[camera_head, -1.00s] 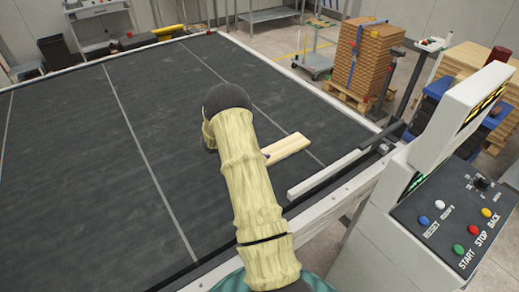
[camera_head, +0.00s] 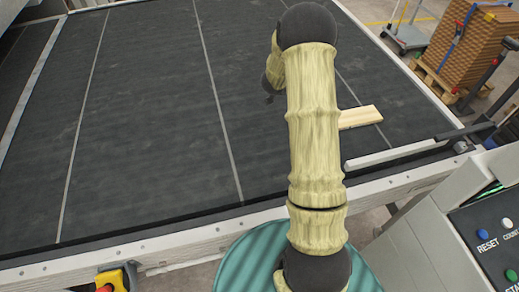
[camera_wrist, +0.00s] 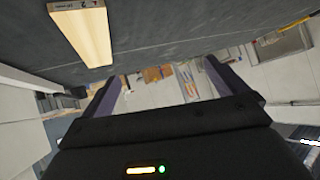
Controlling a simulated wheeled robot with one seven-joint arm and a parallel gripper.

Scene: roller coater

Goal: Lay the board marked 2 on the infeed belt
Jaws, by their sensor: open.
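A pale wooden board (camera_head: 360,116) lies flat on the dark belt (camera_head: 150,110), right of my arm in the head view; its left end is hidden behind the arm. In the head view my gripper is mostly hidden behind the arm.
A pale guide bar (camera_head: 398,153) stands at the belt's right front, near the board. A control panel (camera_head: 490,240) is at the right. A yellow box with a red button (camera_head: 117,280) is at the front left. A pallet stack (camera_head: 470,45) stands beyond. The belt's left and middle are clear.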

